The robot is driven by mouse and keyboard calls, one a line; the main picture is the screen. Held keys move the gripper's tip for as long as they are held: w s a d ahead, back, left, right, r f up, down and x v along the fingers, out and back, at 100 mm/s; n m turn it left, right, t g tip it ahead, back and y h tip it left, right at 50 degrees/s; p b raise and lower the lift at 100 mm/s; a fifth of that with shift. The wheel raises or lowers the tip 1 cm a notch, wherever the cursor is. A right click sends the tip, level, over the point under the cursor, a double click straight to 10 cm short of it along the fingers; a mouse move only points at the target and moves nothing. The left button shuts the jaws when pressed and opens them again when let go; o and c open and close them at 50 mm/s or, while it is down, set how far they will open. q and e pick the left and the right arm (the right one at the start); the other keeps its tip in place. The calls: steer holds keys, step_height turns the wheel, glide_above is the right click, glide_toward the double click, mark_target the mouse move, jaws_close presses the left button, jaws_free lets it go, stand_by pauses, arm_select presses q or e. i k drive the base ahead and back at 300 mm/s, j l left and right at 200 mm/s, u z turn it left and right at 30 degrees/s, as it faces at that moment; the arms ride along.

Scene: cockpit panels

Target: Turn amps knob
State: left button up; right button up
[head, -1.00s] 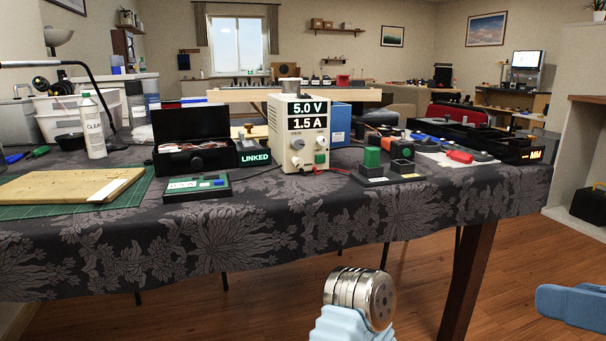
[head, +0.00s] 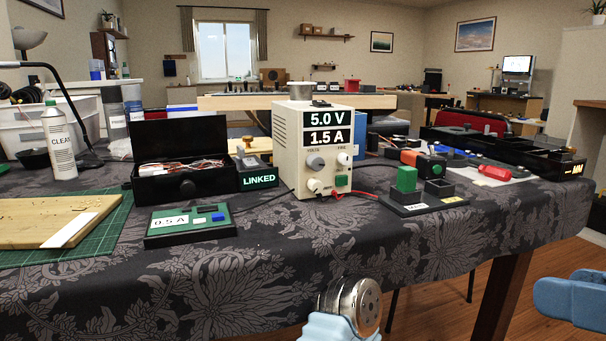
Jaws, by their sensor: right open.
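The white power supply (head: 288,150) stands on the table near the middle of the head view, its display reading 5.0 V and 1.5 A. A grey knob (head: 316,163) sits under the volts label, with a fine knob (head: 344,158) to its right. A pale lower knob (head: 314,186) is at the lower left of the front; its label is too small to read surely. My right gripper (head: 562,298) shows only as a blue part at the lower right edge, open, well apart from the supply.
A small green-faced meter (head: 190,222) reading 0.5 A lies left of the supply. Behind it are an open black box (head: 180,160) and a LINKED box (head: 258,180). A green block (head: 406,179) stands on a dark base to the right. The cloth's front is free.

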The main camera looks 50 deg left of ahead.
mark_target(314, 184)
steer(key=i+j, duration=0.1)
steer(key=j, duration=0.8)
steer(key=i+j, duration=0.15)
steer(key=j, duration=0.3)
